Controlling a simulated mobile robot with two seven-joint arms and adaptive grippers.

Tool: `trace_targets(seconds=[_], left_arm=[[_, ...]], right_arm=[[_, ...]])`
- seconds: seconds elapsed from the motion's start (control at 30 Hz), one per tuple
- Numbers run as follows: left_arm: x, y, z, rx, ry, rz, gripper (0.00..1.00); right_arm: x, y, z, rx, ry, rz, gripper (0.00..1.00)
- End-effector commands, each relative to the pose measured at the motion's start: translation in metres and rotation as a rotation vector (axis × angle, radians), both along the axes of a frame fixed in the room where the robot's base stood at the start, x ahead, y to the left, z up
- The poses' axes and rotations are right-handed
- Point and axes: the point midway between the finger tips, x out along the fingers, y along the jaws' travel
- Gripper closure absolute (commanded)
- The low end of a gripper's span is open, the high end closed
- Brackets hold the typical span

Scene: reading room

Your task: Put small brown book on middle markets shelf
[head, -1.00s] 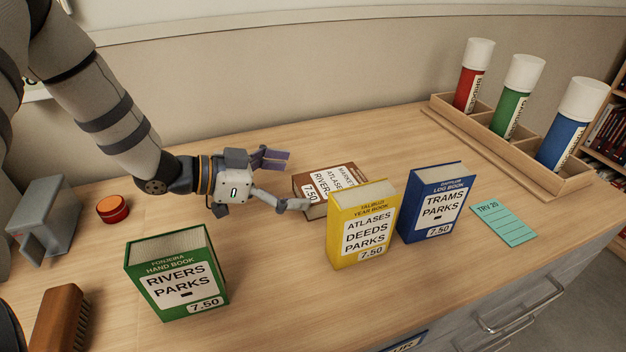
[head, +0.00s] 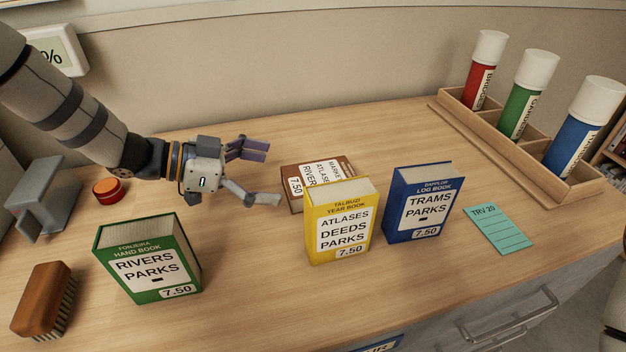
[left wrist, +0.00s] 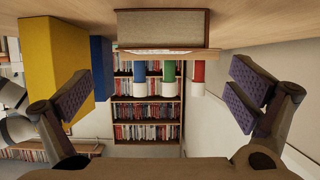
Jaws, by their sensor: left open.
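The small brown book (head: 331,168) lies flat on the desk, partly hidden behind the upright yellow book (head: 338,232). My left gripper (head: 268,174) is open and empty just left of the brown book, its fingers pointing toward it, with a small gap. In the left wrist view, which is upside down, the brown book (left wrist: 163,30) shows its page edge at the top centre, ahead of and between the open purple-padded fingers of the left gripper (left wrist: 165,95). My right gripper is not in view. No shelf label for markets is readable.
A blue book (head: 420,215) stands right of the yellow one; a green book (head: 148,265) stands front left. A brush (head: 42,300), red button (head: 108,188) and grey holder (head: 45,198) are at left. A wooden rack (head: 560,182) holds coloured tubes. A bookcase (left wrist: 147,112) shows beyond.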

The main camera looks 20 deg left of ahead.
Motion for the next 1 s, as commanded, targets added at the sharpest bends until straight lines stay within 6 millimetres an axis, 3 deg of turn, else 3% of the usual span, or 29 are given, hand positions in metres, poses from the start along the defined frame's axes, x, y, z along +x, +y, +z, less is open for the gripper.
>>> trace_targets(seconds=[0.07, 0.43, 0.73, 1.0], left_arm=[[0.008, -0.013, -0.015, 0.000, 0.015, 0.001, 0.00], [0.042, -0.060, -0.029, 0.000, 0.010, 0.000, 0.00], [0.048, -0.068, -0.028, 0.000, 0.002, 0.003, 0.00], [0.048, -0.068, -0.028, 0.000, 0.003, 0.002, 0.58]], right_arm=[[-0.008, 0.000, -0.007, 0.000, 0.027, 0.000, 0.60], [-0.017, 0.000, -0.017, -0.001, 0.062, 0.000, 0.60], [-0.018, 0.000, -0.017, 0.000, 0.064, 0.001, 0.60], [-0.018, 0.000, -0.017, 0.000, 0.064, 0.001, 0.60]])
